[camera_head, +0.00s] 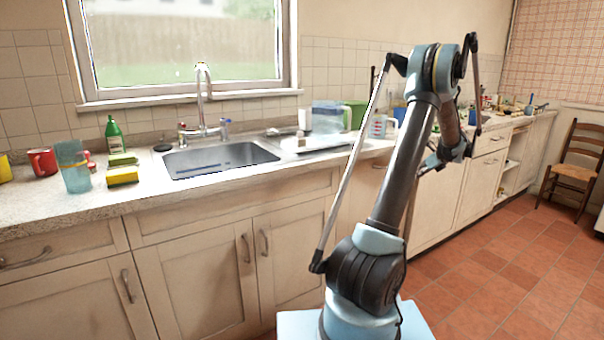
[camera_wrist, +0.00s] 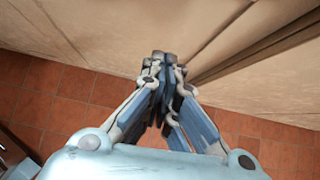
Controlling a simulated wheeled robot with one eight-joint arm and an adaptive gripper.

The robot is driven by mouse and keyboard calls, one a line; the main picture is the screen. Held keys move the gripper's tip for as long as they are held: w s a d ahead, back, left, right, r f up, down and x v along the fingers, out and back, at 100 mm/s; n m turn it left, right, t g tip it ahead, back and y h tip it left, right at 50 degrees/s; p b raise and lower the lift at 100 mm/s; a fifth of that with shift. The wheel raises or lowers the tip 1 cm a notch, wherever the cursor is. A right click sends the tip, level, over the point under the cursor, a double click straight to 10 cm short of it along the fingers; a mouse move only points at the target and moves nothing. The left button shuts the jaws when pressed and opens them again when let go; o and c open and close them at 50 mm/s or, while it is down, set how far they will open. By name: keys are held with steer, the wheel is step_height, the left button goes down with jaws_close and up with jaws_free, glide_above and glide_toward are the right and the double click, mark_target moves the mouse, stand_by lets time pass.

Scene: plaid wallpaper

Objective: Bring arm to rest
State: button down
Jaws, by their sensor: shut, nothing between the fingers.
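My gripper (camera_wrist: 163,72) shows in the wrist view with its fingers together and nothing between them. It points down past the cabinet fronts toward the red tile floor. In the head view my arm stands up in the right middle, bent at a high elbow, with its forearm folded down behind the upper arm. The gripper is mostly hidden there behind the upper arm, in front of the lower cabinets and below counter height.
A counter (camera_head: 60,204) runs along the wall with a sink (camera_head: 222,158). A blue cup (camera_head: 74,168), a red mug (camera_head: 42,162), a green bottle (camera_head: 114,136) and sponges (camera_head: 122,176) stand on its left. A wooden chair (camera_head: 578,168) stands far right. Open floor (camera_head: 500,270) lies right of my arm.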

steer(key=s+a+r+n+g, duration=0.1)
steer(key=s+a+r+n, duration=0.25)
steer(key=a, duration=0.55)
steer(key=s+a+r+n+g, duration=0.1)
steer(key=s+a+r+n, duration=0.2)
steer(key=a, duration=0.5)
steer(key=s+a+r+n+g+h, duration=0.1)
steer(key=s+a+r+n, duration=0.1)
steer(key=s+a+n, duration=0.45)
steer(key=s+a+r+n+g, duration=0.1)
steer(key=s+a, duration=0.3)
steer(key=a, duration=0.6)
steer(key=s+a+f+n+h, duration=0.1)
steer(key=s+a+f+n, duration=0.2)
steer(key=s, duration=0.6)
steer(key=s+a+f+n+g+h, duration=0.1)
steer(key=s+a+f+n, duration=0.3)
steer(key=s+n, duration=0.4)
steer(key=s+a+f+n+h, duration=0.1)
steer(key=s+a+f+n, duration=0.3)
steer(key=s, duration=0.8)
steer(key=shift+s+f+n+g, duration=0.3)
steer(key=shift+f+n, duration=0.1)
steer(key=shift+n, duration=0.3)
steer(key=shift+a, duration=0.1)
steer(key=shift+w+f, duration=0.2)
steer(key=shift+w, duration=0.25)
